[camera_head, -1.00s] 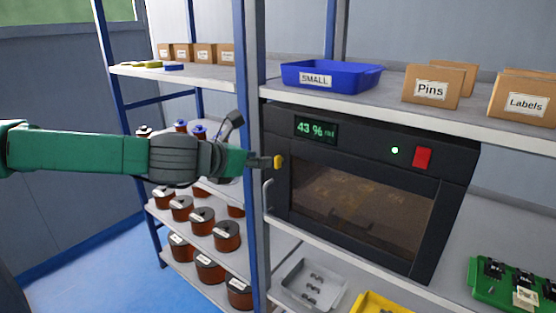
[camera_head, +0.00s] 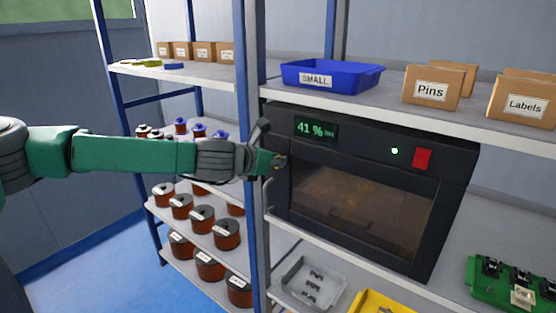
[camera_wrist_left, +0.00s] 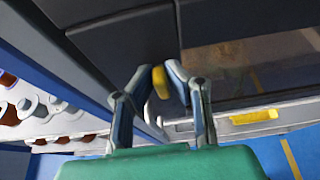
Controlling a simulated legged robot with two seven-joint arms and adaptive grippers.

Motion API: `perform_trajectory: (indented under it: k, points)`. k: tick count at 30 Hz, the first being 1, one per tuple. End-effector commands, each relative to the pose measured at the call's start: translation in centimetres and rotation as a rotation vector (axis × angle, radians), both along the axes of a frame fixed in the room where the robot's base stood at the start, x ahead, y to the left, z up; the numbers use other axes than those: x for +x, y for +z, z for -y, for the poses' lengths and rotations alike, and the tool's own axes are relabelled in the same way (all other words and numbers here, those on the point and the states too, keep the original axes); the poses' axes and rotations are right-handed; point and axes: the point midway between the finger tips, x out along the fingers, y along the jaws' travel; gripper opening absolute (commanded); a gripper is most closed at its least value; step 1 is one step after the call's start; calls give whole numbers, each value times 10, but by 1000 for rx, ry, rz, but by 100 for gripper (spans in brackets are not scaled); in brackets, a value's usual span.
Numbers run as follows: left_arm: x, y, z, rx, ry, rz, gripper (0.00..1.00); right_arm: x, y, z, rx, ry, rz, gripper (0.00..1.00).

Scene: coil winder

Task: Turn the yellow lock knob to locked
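The dark cabinet (camera_head: 300,155) stands on the shelf with its windowed door shut. Its yellow lock knob (camera_wrist_left: 160,80) is at the left side of the front, beside the door. My left gripper (camera_head: 279,161) is at the knob in the head view and hides most of it. In the left wrist view, its two fingers (camera_wrist_left: 159,75) come together on either side of the knob and appear to touch it. The knob stands roughly upright in that view, but I cannot read its lock position. My right gripper is in neither view.
A blue rack post (camera_head: 254,205) is close to my left gripper.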

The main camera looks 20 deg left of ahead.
Motion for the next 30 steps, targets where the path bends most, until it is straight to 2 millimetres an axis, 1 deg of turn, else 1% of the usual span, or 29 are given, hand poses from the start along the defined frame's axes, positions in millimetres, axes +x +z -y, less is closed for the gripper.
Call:
perform_trajectory:
  k: [8, 14, 20, 30]
  points:
    - [-1, -1, 1, 9, -3, 2, 0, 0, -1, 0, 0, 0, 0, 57]
    - [0, -1, 2, 66, -1, 23, 0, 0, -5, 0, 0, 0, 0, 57]
    - [-1, -2, 4, 193, -4, 68, 0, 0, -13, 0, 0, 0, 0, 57]
    - [-2, -4, 7, 491, -5, 176, 0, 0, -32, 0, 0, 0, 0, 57]
